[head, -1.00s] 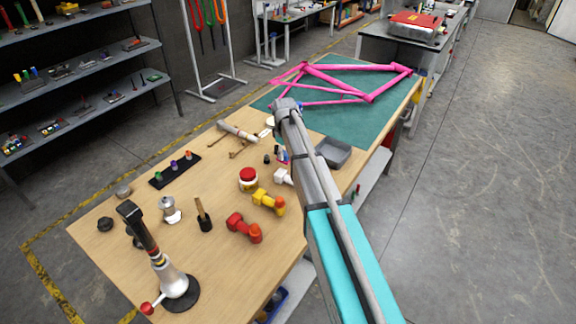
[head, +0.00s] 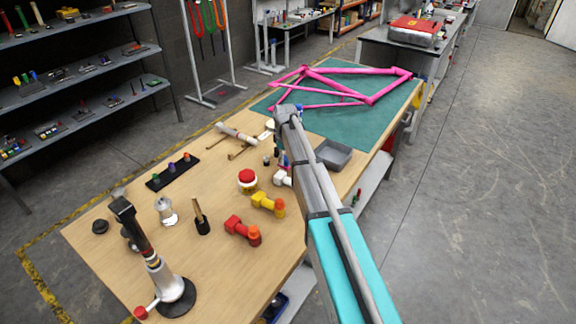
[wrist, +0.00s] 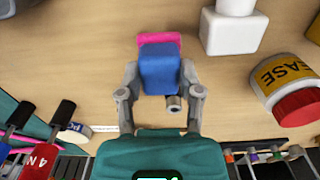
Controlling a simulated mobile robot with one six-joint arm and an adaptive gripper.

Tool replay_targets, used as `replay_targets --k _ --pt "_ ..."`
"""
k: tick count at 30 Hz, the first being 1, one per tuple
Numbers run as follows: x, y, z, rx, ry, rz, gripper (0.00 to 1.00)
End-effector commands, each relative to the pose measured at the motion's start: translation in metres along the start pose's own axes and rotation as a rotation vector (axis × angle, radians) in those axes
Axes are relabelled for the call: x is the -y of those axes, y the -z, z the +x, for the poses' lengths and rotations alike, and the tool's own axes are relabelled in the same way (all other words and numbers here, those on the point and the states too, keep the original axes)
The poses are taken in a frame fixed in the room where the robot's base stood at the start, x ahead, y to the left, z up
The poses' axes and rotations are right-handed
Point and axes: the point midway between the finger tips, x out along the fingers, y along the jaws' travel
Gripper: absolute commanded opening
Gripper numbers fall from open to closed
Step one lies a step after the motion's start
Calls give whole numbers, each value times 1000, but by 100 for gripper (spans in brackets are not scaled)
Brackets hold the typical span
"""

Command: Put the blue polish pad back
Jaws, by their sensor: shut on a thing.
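In the wrist view the blue polish pad (wrist: 159,66) is a small blue block between the two grey fingers of my gripper (wrist: 160,92), which are shut on it. A pink piece (wrist: 160,40) shows just beyond the pad's far edge; I cannot tell whether they touch. A small round metal-ended part sits by the pad's lower right corner. In the head view my gripper (head: 277,143) is over the wooden bench, mostly hidden behind my own arm, and the pad is not clear there.
Dark-handled tools (wrist: 50,135) lie lower left. In the head view a grey tray (head: 333,154) and a pink bike frame (head: 345,82) lie beyond; bare wood shows at the near left.

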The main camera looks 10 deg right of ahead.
Motion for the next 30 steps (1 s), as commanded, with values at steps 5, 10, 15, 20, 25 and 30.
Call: replay_targets --k 5,10,15,20,25,30 --pt "0 0 17 0 0 0 9" --pt "0 0 21 0 0 0 9" --pt "0 0 20 0 0 0 9" --pt "0 0 20 0 0 0 9" --pt "0 0 22 0 0 0 58" --pt "0 0 22 0 0 0 62"
